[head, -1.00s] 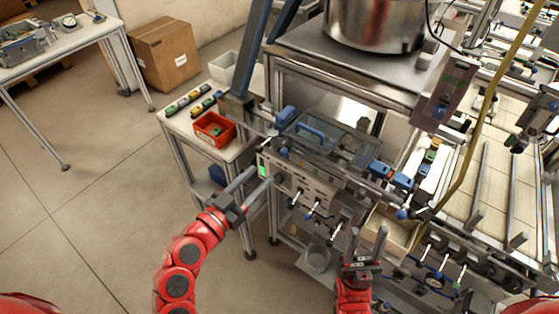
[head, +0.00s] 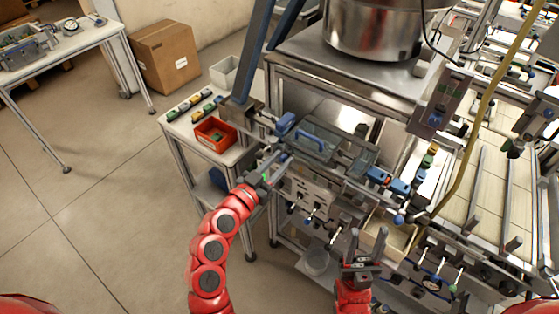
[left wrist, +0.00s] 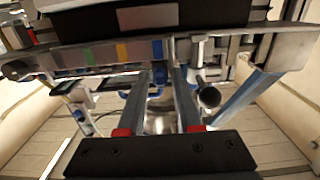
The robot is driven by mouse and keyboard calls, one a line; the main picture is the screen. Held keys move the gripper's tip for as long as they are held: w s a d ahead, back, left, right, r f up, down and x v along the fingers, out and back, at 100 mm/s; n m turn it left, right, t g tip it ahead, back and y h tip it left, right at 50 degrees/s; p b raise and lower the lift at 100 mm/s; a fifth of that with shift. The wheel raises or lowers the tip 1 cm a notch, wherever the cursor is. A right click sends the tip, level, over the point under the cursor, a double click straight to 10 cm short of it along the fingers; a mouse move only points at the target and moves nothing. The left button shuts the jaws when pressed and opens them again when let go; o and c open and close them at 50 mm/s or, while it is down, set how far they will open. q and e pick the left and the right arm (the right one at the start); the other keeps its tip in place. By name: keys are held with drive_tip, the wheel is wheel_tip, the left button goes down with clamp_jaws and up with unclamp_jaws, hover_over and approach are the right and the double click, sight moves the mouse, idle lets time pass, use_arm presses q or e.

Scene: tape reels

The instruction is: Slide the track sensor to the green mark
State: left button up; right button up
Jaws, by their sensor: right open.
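My left gripper (head: 275,155) reaches to the front of the machine's rail, near a small blue part. In the left wrist view its fingers (left wrist: 164,75) are apart, with no object clearly held between them. The rail there carries a green mark (left wrist: 88,57), an orange mark (left wrist: 122,51) and a blue mark (left wrist: 157,49). A silver bracket with a dark-ended cylinder (left wrist: 208,96) is just right of the fingers; I cannot tell for sure whether it is the track sensor. My right gripper (head: 366,243) is open and empty, below the machine's front.
A red bin (head: 215,134) and a white bin (head: 224,72) stand on the side table left of the machine. A blue-handled clear cover (head: 325,142) lies behind the rail. Levers and a pale tray (head: 388,236) stick out at the front.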

use_arm(q)
clamp_jaws()
idle(1.1)
